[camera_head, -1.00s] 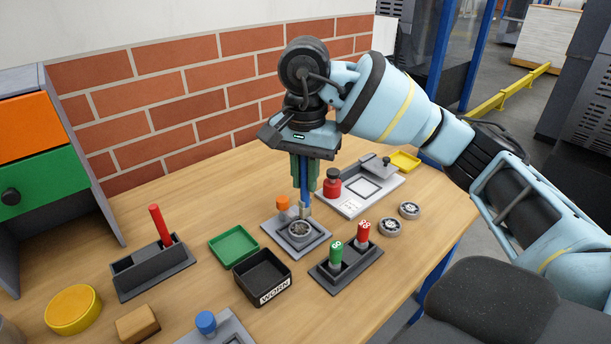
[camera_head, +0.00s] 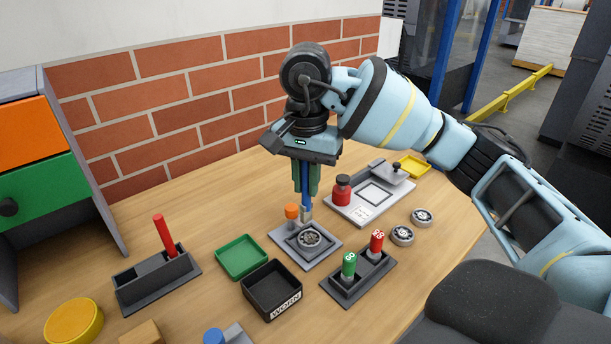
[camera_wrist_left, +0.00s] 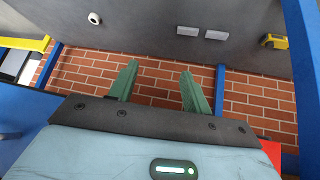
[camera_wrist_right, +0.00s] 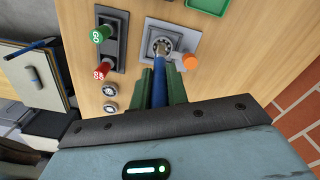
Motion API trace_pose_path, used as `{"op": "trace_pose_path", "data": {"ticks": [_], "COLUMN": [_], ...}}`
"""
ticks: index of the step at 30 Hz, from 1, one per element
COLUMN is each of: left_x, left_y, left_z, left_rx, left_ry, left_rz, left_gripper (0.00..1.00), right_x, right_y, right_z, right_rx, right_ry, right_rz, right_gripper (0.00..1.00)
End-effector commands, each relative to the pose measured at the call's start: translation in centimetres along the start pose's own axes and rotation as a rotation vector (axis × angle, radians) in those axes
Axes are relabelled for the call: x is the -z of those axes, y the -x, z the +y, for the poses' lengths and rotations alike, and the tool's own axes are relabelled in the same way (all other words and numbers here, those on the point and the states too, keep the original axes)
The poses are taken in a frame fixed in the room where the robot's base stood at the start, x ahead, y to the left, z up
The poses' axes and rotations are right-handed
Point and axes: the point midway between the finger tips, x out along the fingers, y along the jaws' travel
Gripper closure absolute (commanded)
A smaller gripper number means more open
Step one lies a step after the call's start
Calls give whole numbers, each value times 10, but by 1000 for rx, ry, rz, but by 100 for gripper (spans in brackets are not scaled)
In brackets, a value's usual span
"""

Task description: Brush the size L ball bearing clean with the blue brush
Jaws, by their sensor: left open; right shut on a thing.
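My right gripper (camera_head: 306,182) is shut on the blue brush (camera_head: 307,190), which points down. In the right wrist view the brush (camera_wrist_right: 159,75) extends from between the green fingers (camera_wrist_right: 160,88) toward a ball bearing (camera_wrist_right: 162,45). This bearing (camera_head: 309,238) lies in a grey tray (camera_head: 283,239) with an orange knob (camera_head: 291,211). The brush tip is close to the bearing's far edge; I cannot tell whether they touch. Two other bearings (camera_head: 402,235) (camera_head: 422,217) lie on the table to the right. Size marks are not legible. My left gripper (camera_wrist_left: 158,85) is open and empty, facing a brick wall.
A black box marked WORN (camera_head: 271,290) and a green tray (camera_head: 241,257) stand left of the grey tray. A holder with green and red gauges (camera_head: 349,265) is in front. A red-handled holder (camera_head: 165,235) is left.

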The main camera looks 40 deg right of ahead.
Motion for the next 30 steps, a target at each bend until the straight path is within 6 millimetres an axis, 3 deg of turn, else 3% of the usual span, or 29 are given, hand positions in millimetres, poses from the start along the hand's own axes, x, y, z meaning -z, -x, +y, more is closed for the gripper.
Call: {"op": "trace_pose_path", "data": {"ticks": [19, 30], "left_x": [-28, -31], "left_y": [-17, -19], "left_z": [2, 2], "left_rx": [-5, -6], "left_ry": [7, 10], "left_rz": [-40, -44], "left_gripper": [51, 51], "right_x": [0, 0], "right_y": [-58, -66], "right_z": [0, 0], "right_rx": [-3, 1], "right_ry": [0, 0], "right_rz": [-2, 0], "right_gripper": [100, 100]}}
